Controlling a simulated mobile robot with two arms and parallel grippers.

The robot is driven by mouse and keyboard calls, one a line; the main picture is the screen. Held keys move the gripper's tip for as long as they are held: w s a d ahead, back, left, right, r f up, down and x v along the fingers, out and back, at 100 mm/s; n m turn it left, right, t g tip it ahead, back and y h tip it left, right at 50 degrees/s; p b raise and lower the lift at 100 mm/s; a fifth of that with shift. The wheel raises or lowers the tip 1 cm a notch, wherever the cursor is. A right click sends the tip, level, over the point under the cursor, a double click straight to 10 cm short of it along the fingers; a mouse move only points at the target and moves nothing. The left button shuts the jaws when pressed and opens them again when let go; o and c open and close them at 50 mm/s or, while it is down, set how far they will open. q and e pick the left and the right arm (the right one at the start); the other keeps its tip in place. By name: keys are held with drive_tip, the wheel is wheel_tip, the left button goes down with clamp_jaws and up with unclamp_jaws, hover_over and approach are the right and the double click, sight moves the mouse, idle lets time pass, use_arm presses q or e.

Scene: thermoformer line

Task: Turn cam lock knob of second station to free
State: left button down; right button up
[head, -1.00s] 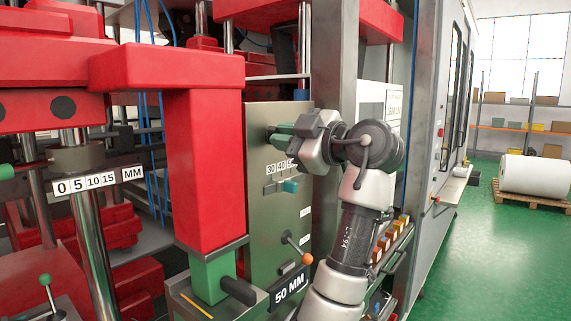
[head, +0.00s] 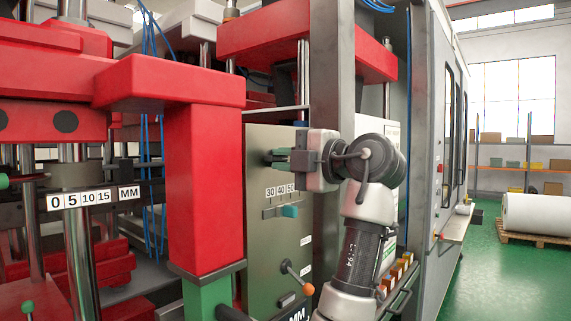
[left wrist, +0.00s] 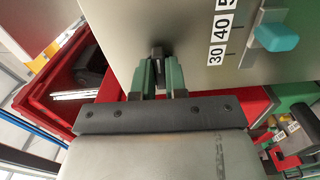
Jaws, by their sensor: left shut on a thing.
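The grey station panel (head: 262,238) stands right of a red column. A small dark knob (left wrist: 157,52) sticks out of this panel near its top. My left gripper (head: 278,159) is at the knob, and its green fingers (left wrist: 158,76) close around it in the left wrist view. The fingers hide most of the knob, so its turn position cannot be read. Below it in the head view is a 30 40 50 scale (head: 279,191) with a teal slider (head: 289,211), apart from the gripper. My right gripper is not in view.
A lever with an orange tip (head: 308,289) sticks out lower on the panel. The red column (head: 203,180) stands close on the left. A grey upright (head: 334,70) rises behind my left gripper. Green floor lies open at the right, with a white roll (head: 534,214) on a pallet.

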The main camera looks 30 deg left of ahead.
use_arm(q)
drive_tip(key=shift+n, duration=0.3)
drive_tip(key=c, duration=1.2)
unclamp_jaws()
drive_tip(key=shift+o, duration=0.2)
drive_tip(key=shift+d, duration=0.15)
drive_tip(key=d+b, duration=0.2)
drive_tip(key=d, duration=0.8)
drive_tip(key=shift+s+d, duration=0.3)
drive_tip(key=shift+s, duration=0.15)
drive_tip(key=shift+w+f, duration=0.1)
